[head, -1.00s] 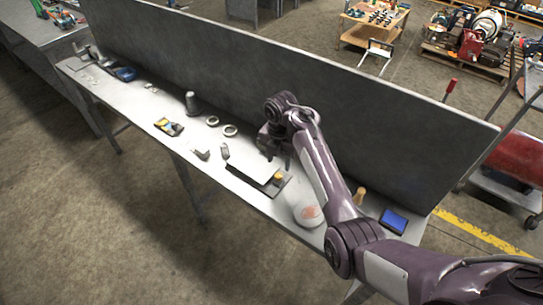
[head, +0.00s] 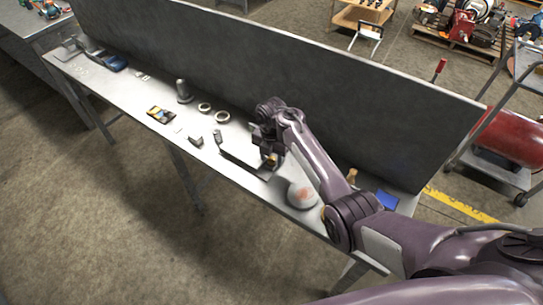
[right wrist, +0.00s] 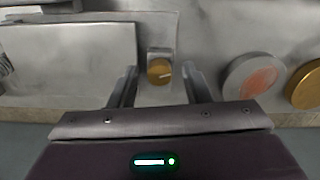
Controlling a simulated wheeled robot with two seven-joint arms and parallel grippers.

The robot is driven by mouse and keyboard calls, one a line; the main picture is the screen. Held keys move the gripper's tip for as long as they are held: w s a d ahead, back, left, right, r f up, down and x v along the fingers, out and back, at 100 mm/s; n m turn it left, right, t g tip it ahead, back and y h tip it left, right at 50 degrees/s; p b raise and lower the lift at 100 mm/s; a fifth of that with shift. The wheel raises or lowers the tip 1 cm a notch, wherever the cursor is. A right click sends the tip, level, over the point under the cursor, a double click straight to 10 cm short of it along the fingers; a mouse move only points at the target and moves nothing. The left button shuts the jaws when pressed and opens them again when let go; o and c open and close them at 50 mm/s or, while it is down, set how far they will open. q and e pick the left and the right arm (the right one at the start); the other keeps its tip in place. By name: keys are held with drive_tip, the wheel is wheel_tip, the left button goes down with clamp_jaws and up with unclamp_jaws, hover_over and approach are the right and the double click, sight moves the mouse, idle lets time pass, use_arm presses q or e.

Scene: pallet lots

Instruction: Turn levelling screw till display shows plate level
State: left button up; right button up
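The brass levelling screw (right wrist: 159,70) has a pale mark on its head and sits in a small grey bracket beside the flat plate (right wrist: 70,52). In the head view the screw (head: 270,159) shows just below my right gripper (head: 268,146), at the right end of the plate (head: 240,155). In the right wrist view my right gripper (right wrist: 159,84) is open, a finger on each side of the screw with gaps showing; no contact is visible. A blue-screened device (head: 387,200), possibly the display, lies at the bench's right end; its reading is illegible. My left gripper is not in view.
A white round object with a reddish patch (head: 302,194) stands right of the plate. A tall dark panel (head: 330,100) runs behind the bench. Rings (head: 222,117), a dark cylinder (head: 183,91) and small blocks lie to the left.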

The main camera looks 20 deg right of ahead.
clamp_jaws()
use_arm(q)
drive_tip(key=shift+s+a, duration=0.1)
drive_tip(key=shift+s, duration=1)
use_arm(e)
drive_tip(key=shift+r+m+p, duration=0.1)
drive_tip(key=shift+m+p, duration=0.5)
drive_tip(key=shift+m, duration=0.3)
drive_tip(key=shift+m+p, duration=0.4)
drive_tip(key=shift+m, duration=0.4)
drive_tip(key=m+p, duration=0.1)
drive_tip(key=m, duration=0.1)
drive_tip(key=shift+m, duration=0.4)
drive_tip(key=m+p, duration=0.1)
drive_tip(key=m, duration=0.2)
drive_tip(key=shift+m, duration=0.3)
drive_tip(key=m+p, duration=0.1)
drive_tip(key=m, duration=0.5)
drive_tip(key=shift+a, duration=0.1)
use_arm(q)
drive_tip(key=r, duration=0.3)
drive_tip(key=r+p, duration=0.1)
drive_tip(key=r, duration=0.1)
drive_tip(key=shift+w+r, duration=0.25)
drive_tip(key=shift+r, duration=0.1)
use_arm(e)
drive_tip(key=m, duration=0.5)
drive_tip(key=shift+w+m, duration=0.1)
drive_tip(key=shift+m, duration=0.2)
